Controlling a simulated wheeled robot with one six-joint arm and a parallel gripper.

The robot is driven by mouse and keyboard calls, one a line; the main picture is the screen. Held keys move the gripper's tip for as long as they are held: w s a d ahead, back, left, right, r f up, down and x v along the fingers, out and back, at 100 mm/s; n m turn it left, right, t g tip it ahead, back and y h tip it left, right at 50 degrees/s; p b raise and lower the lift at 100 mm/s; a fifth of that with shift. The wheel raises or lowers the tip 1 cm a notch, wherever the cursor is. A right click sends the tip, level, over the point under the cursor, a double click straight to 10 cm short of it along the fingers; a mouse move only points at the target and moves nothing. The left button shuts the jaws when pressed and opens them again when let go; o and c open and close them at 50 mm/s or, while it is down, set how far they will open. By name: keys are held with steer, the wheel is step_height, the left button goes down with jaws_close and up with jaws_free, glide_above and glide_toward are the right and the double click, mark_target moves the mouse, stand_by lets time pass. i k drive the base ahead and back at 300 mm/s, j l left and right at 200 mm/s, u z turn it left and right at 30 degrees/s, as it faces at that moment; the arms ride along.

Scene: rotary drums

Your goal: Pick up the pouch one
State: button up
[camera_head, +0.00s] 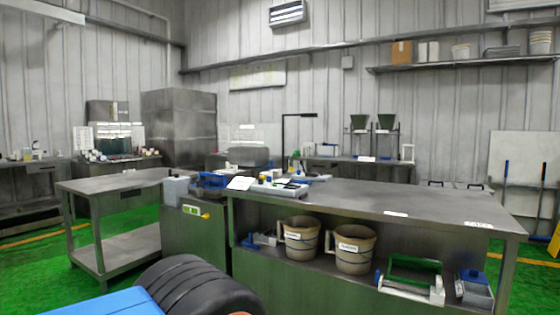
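I cannot pick out a pouch for certain in the head view. Small flat white pieces lie on the long metal workbench (360,199), one near its front edge (395,214) and one near its right end (478,224); they are too small to tell what they are. A cluster of small items with a white tray (280,188) sits on the bench's left part. My gripper is not in view, so whether it holds anything is hidden.
Under the bench stand two beige buckets (301,240) (352,249), a green-framed rack (411,275) and a blue-topped box (473,287). A lower metal table (110,184) stands left. Green floor (30,275) is open at the left. A shelf (460,62) hangs high at right.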

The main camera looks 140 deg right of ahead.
mark_target(306, 149)
steer(key=z, duration=5.25)
steer(key=i+l+z, duration=0.25)
steer(key=l+z, duration=0.15)
steer(key=i+l+z, duration=0.3)
steer(key=l+z, duration=0.15)
steer(key=i+l+z, duration=0.25)
steer(key=z, duration=0.15)
steer(key=i+l+z, duration=0.1)
steer(key=i+z, duration=0.3)
steer(key=i+l+z, duration=0.25)
steer(key=i+z, duration=0.2)
steer(key=i, duration=0.3)
steer(key=i+z, duration=0.5)
steer(key=i, duration=0.25)
steer(key=i+u, duration=0.9)
steer(key=i+j+u, duration=0.2)
steer(key=i+u, duration=0.5)
steer(key=u, duration=0.15)
steer(key=i+u, duration=0.45)
steer(key=k, duration=0.05)
